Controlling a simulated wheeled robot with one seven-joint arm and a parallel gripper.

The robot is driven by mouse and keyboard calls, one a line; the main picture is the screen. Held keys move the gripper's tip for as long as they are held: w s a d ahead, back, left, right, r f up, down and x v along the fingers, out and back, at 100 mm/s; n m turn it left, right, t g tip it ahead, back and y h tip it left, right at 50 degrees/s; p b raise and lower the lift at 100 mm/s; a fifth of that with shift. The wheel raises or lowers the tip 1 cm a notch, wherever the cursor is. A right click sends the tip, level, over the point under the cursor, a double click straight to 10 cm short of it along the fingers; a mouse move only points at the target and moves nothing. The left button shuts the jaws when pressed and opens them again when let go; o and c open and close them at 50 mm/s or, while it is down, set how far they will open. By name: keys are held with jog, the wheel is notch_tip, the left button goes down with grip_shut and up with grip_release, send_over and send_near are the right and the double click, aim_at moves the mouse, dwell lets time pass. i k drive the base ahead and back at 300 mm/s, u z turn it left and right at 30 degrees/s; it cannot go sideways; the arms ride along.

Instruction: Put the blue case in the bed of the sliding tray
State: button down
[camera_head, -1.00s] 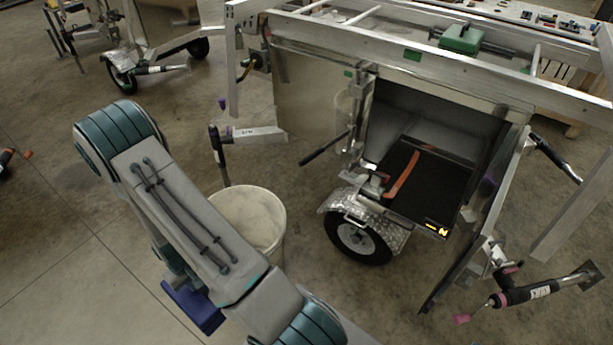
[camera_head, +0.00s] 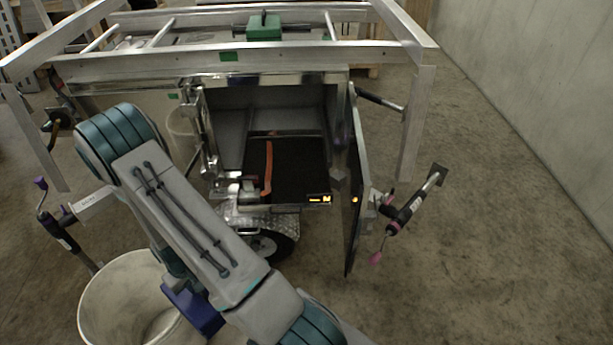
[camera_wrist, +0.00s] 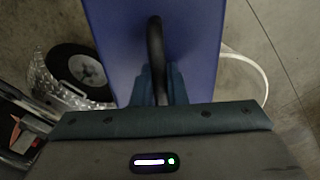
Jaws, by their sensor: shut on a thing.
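The blue case (camera_wrist: 195,50) fills the upper middle of the wrist view. My gripper (camera_wrist: 158,92) is shut on its dark handle and holds the case in the air. In the head view the blue case (camera_head: 193,308) shows partly below my arm; the rest of it and my gripper are hidden there. The sliding tray (camera_head: 305,172) is a black bed inside the open trailer compartment, with an orange strip (camera_head: 268,165) lying on its left part. The case is apart from the tray, nearer to me and to the left.
A white bucket (camera_head: 105,300) stands on the floor at the left, close to the case. The trailer's open door (camera_head: 353,190) juts out right of the tray. A wheel (camera_head: 275,246) is under the tray. The floor at the right is clear.

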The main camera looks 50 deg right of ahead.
aim_at(298, 175)
jog(key=z, duration=1.25)
